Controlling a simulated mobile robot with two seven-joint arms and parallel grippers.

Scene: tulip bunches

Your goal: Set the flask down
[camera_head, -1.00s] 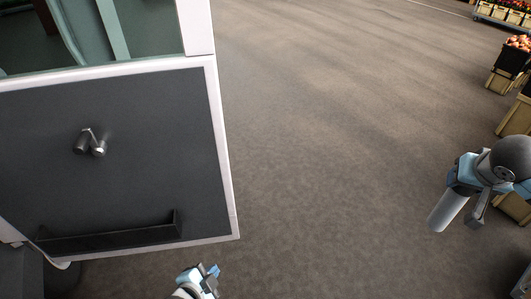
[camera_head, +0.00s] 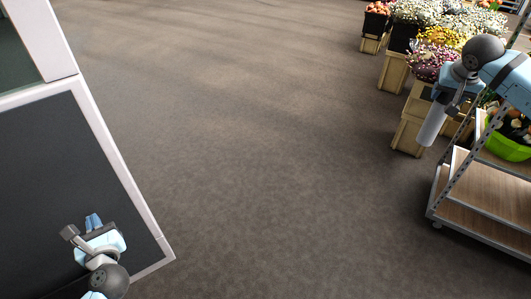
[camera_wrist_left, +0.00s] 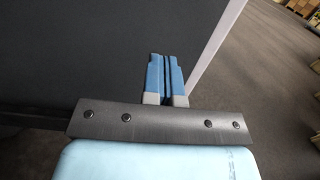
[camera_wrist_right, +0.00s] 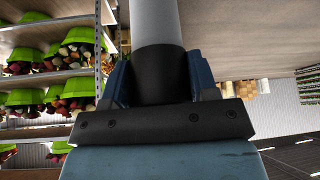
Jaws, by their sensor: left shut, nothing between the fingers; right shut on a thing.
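The flask (camera_head: 432,124) is a pale grey cylinder, held tilted in the air at the right of the head view. My right gripper (camera_head: 447,100) is shut on it. In the right wrist view the flask (camera_wrist_right: 157,22) shows a grey body and a black end between the blue fingers of my right gripper (camera_wrist_right: 160,80). Its far end is cut off by the top edge there. My left gripper (camera_head: 93,222) is shut and empty at the lower left, in front of a dark panel. In the left wrist view the fingers of my left gripper (camera_wrist_left: 166,75) are together.
A dark panel with a white frame (camera_head: 125,180) stands at the left. A wheeled rack with wooden shelves (camera_head: 480,205) stands at the right, close to my right arm. Wooden crates (camera_head: 408,137) with flowers stand behind the flask. The brown floor (camera_head: 250,150) between is clear.

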